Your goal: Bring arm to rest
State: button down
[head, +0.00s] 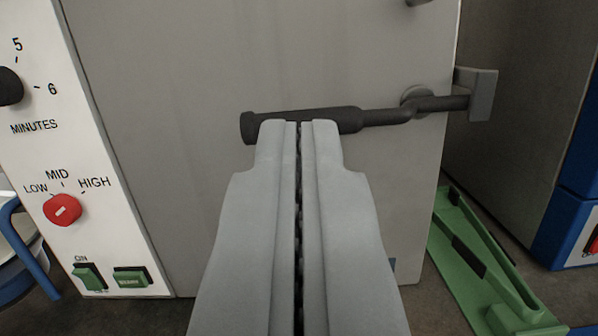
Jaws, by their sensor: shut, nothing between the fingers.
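My gripper (298,124) is in the lower middle of the head view, pointing forward, with its two grey fingers shut and nothing between them.
A white control panel (95,135) with a red knob (62,209), a black dial and green switches stands at left. A green tray-like object (455,225) lies at lower right. A grey and blue machine (570,215) stands at far right. A blue-framed object (25,240) shows at lower left.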

dwell(0.4)
jog(key=s+a+r+g, duration=0.15)
jog(key=s+a, duration=0.25)
jog(key=s, duration=0.5)
jog(key=s+a+r, duration=0.3)
jog(key=s+a, duration=0.1)
jog(key=s, duration=0.5)
jog(key=s+a+f+n+y, duration=0.1)
jog(key=s+a, duration=0.1)
jog(key=s, duration=0.8)
jog(key=s+a+f+n+g+y, duration=0.1)
jog(key=s+a+f, duration=0.1)
jog(key=s, duration=0.8)
jog(key=shift+s+a+f, duration=0.2)
jog(key=shift+a+f, duration=0.1)
jog(key=shift+a, duration=0.5)
jog(key=shift+g, duration=0.25)
